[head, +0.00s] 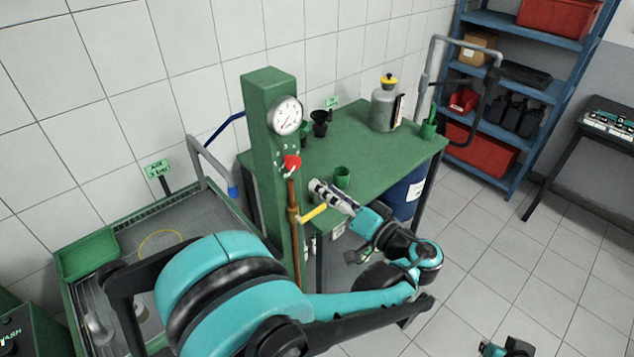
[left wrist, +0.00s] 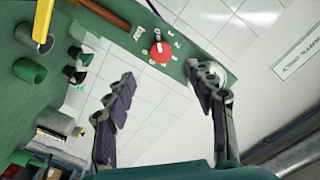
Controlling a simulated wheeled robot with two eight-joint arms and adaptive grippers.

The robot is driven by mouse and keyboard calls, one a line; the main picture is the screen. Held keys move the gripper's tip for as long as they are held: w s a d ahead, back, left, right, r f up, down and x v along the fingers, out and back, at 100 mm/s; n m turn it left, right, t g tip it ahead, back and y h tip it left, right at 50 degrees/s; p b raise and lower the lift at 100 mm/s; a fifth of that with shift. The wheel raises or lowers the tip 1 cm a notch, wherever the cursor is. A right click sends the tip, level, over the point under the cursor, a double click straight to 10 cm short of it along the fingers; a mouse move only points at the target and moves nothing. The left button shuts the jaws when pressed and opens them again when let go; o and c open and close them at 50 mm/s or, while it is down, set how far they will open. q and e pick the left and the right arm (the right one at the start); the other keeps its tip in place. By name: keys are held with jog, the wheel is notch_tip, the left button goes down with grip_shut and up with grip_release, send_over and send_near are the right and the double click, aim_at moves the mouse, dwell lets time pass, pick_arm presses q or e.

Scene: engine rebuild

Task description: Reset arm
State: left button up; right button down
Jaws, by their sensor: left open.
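My left gripper (head: 322,192) is in front of the green table, close to the green post (head: 268,110), with its fingers pointing up and left toward the post. In the left wrist view the left gripper (left wrist: 160,88) has its two fingers wide apart with nothing between them. The red knob (head: 292,162) and the white dial gauge (head: 287,116) are on the post. The knob (left wrist: 160,52) shows beyond the fingers in the left wrist view, and one finger overlaps the gauge. A yellow lever (head: 313,213) on the copper pipe is just below the gripper. My right gripper is not recognisable.
The green table (head: 385,160) holds green cups (head: 342,176), a black cup (head: 320,124) and a grey canister (head: 385,105). A wash basin with a green tray (head: 88,255) is at left. A blue shelf (head: 512,90) stands behind right. Floor at right is mostly clear.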

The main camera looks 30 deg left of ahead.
pick_arm(q)
jog(key=shift+s+d, duration=0.1)
jog(key=shift+d, duration=0.1)
dwell(0.3)
jog(key=s+a+f+m+g+h+b, duration=0.15)
jog(key=s+a+f+m+h, duration=0.25)
jog(key=s+f+h, duration=0.6)
jog(key=s+d+f+t+h, duration=0.1)
jog(key=s+d+f+h, duration=0.1)
jog(key=d+h, duration=0.1)
jog(key=s+d+f+h+b, duration=0.1)
jog(key=d+f+h, duration=0.2)
jog(key=d, duration=0.2)
jog(key=shift+s+f+m+t+h, duration=0.15)
jog(key=shift+s+m+t+h, duration=0.15)
jog(key=shift+s+t, duration=0.1)
